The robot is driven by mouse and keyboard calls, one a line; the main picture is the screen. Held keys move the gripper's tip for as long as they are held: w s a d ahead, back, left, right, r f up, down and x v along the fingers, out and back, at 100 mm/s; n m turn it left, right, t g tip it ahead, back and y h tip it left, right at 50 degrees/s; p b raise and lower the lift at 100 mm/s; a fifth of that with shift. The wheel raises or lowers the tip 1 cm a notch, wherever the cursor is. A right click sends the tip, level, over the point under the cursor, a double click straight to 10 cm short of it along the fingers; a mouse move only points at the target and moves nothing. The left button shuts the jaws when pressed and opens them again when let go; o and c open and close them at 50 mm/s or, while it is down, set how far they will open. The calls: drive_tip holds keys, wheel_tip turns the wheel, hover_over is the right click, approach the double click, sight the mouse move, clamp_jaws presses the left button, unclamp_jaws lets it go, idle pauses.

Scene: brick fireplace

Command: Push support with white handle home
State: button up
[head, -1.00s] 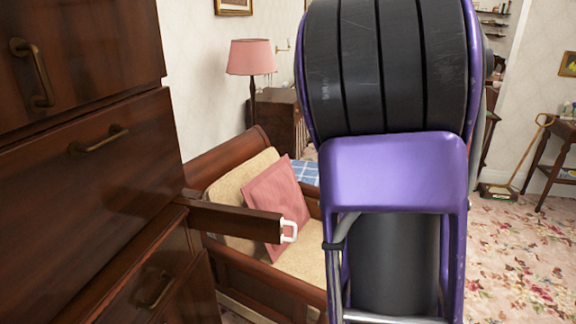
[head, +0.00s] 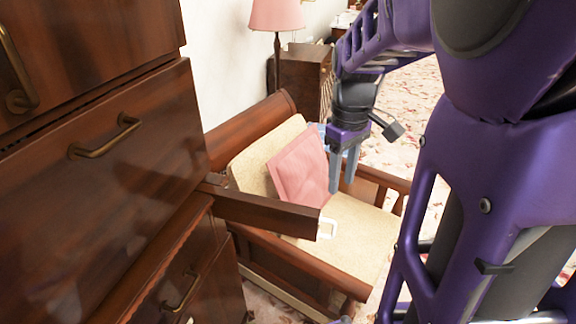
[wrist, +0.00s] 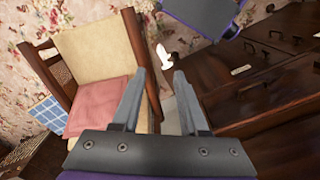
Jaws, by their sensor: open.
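The support is a dark wooden bar (head: 262,211) that sticks out to the right from the dark cabinet, in the head view. Its white handle (head: 326,228) is a small loop at the bar's outer end. My gripper (head: 342,190) points down above the armchair, beyond the handle and slightly right of it in the picture. Its two grey fingers are apart and empty, and I see no contact with the support. In the wrist view my open gripper (wrist: 160,78) also shows; a small pale shape there may be the handle, but I cannot be sure.
The cabinet (head: 130,160) with brass pulls fills the left side. The wooden armchair (head: 360,220) with a pink cushion (head: 300,168) stands behind the bar. A pink lamp (head: 276,14) stands farther back. Patterned carpet (head: 400,110) is open behind the chair.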

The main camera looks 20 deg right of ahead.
sight(335, 222)
wheel_tip(335, 222, down, 15)
drive_tip(key=b, duration=0.6)
drive_tip(key=shift+f, duration=0.15)
clamp_jaws()
drive_tip(key=shift+w+d, duration=0.15)
idle(1.0)
